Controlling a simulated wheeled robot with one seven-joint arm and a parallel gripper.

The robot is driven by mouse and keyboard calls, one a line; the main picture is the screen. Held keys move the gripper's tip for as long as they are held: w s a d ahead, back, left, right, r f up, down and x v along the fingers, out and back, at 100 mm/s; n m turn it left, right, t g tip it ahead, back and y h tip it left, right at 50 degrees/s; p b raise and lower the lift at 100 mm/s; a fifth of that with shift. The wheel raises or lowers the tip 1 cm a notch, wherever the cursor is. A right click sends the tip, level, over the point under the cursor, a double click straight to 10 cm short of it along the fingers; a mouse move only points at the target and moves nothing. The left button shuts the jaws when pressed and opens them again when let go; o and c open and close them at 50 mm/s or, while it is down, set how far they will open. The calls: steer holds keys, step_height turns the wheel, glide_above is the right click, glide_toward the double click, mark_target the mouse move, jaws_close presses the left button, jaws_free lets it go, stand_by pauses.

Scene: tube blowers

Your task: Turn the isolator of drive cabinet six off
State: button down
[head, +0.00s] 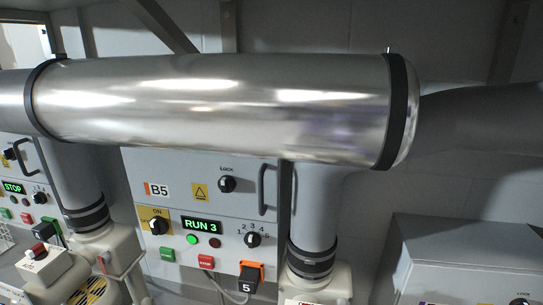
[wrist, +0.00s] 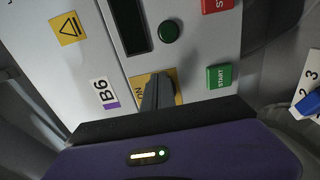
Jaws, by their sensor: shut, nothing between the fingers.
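Drive cabinet six shows in the wrist view as a pale panel with the label B6 (wrist: 104,92), turned on its side. Its isolator has a yellow plate (wrist: 140,80) with the letters ON partly visible. My gripper (wrist: 158,80) is shut, its dark fingers in front of the yellow plate. They hide the isolator's knob, so I cannot tell its position or whether the fingers touch it. The display (wrist: 130,25) is dark, and the round green lamp (wrist: 169,31) beside it looks unlit. In the head view, part of a cabinet (head: 465,258) shows at lower right; my gripper is not visible there.
A green START button (wrist: 220,76) and a red button (wrist: 217,4) sit near the fingers. A blue part (wrist: 308,103) with numbers is at the right edge. In the head view, cabinet B5 (head: 180,215) reads RUN 3, below a large metal pipe (head: 220,100).

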steer(key=shift+r, duration=0.25)
steer(key=shift+r, duration=0.3)
steer(key=shift+a+r, duration=0.1)
steer(key=shift+r, duration=0.05)
steer(key=shift+p, duration=0.35)
steer(key=shift+d+p+v, duration=0.2)
steer(key=shift+p+v, duration=0.2)
steer(key=shift+v, duration=1.1)
steer(key=shift+d+p+v, duration=0.15)
steer(key=shift+p+v, duration=0.2)
steer(key=shift+v, duration=1.1)
steer(key=shift+s+r, duration=0.1)
steer(key=shift+r, duration=0.05)
